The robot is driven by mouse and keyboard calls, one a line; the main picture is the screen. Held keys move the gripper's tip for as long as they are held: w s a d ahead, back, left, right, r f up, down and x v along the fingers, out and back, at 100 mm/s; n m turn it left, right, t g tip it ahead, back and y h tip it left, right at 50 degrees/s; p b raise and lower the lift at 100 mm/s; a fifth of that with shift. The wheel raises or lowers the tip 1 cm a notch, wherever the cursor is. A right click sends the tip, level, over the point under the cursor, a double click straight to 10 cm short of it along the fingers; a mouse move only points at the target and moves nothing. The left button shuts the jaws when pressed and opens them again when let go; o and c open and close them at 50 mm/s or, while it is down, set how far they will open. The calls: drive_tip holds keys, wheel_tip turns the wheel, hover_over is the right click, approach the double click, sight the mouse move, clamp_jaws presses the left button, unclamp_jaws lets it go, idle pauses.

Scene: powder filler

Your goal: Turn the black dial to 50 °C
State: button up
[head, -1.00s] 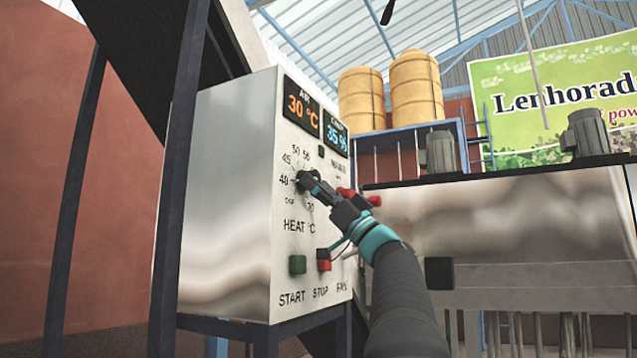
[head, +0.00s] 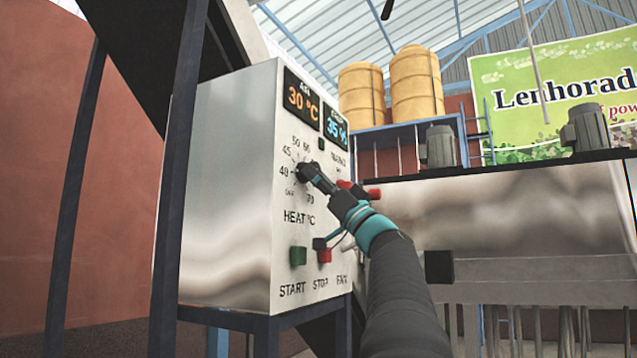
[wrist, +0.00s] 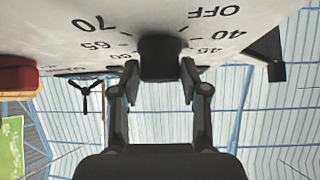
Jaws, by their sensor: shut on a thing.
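The black dial (head: 304,172) is on the front panel of the metal control box, above the HEAT °C label. In the head view, numbers such as 40, 45 and 50 ring it, but my gripper covers part of it. In the wrist view, the dial (wrist: 160,58) sits between my two fingertips, with OFF, 40 and 45 on the right and 65 and 70 on the left, upside down. My gripper (head: 314,177) is shut on the dial; it also shows in the wrist view (wrist: 160,76). I cannot make out the dial's pointer. The air display (head: 301,103) reads 30 °C.
Below the dial are the green START button (head: 298,256) and the red STOP button (head: 324,256). Red knobs (head: 374,194) show just right of my gripper. A second display (head: 337,128) reads 35 %. A dark post (head: 181,170) stands left of the box.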

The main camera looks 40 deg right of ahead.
drive_tip(key=shift+s+a+r+m+g+h+p, duration=0.2)
drive_tip(key=shift+m+g+h+p, duration=0.7)
drive_tip(key=shift+m+h, duration=2.15)
drive_tip(key=shift+a+r+m+g+h+p, duration=0.3)
drive_tip(key=shift+m+g+h, duration=1.35)
drive_tip(key=shift+m, duration=2.5)
drive_tip(key=shift+s+a+r+m+g+h+p, duration=0.2)
drive_tip(key=shift+m+g+h+p, duration=0.6)
drive_tip(key=shift+m+h, duration=2.3)
drive_tip(key=shift+w+r+m+g+y+b, duration=0.1)
drive_tip(key=shift+m+g+y+b, duration=0.2)
drive_tip(key=shift+m+g+y, duration=0.5)
drive_tip(key=shift+h, duration=0.3)
drive_tip(key=o, duration=1.1)
drive_tip(key=v, duration=1.2)
drive_tip(key=shift+f, duration=0.2)
